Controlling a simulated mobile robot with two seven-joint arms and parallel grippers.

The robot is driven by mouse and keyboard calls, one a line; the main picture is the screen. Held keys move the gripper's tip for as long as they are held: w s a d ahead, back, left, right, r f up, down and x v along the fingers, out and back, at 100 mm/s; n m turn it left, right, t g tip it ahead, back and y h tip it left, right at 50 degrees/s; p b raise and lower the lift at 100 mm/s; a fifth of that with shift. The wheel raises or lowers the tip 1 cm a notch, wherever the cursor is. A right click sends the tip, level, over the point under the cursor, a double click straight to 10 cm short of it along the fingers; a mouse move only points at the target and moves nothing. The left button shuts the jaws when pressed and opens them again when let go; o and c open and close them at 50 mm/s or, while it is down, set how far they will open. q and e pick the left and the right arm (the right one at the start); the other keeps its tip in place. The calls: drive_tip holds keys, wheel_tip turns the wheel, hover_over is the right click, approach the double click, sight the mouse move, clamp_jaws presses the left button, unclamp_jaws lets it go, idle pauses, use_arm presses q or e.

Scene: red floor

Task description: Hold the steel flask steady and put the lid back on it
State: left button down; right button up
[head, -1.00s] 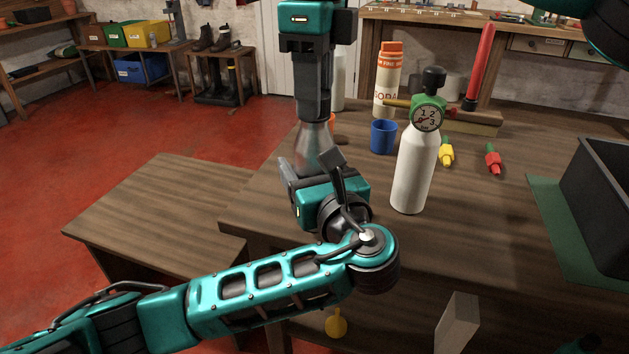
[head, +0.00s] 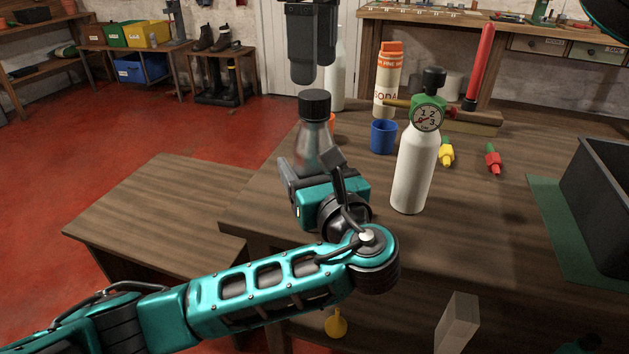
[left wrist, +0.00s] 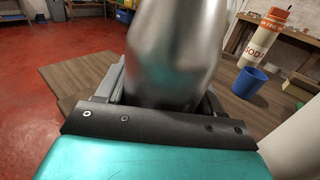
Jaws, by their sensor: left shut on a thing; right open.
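The steel flask (head: 311,142) stands upright near the table's left edge. A black lid (head: 314,104) sits on its top; whether it is screwed tight I cannot tell. My left gripper (head: 312,172) is shut around the flask's lower body. The left wrist view shows the shiny flask (left wrist: 178,60) between the jaws, with its top out of frame. My right gripper (head: 311,76) is open and empty, pointing down just above the lid and apart from it. The flask's base is hidden behind my left gripper.
A white bottle with a gauge (head: 413,170) stands right of my left gripper. Behind are a blue cup (head: 383,136), a soda bottle (head: 387,85) and another pale bottle (head: 337,85). Yellow (head: 446,152) and red (head: 493,158) small items lie right. A dark bin (head: 600,190) stands far right.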

wheel_tip(320, 180, up, 7)
idle(0.3)
use_arm(q)
drive_tip(key=shift+c, duration=0.3)
unclamp_jaws()
drive_tip(key=p+v, duration=0.3)
drive_tip(key=v, duration=1)
drive_tip(key=shift+p, duration=0.3)
use_arm(e)
wheel_tip(320, 180, up, 4)
drive_tip(key=shift+f, duration=0.25)
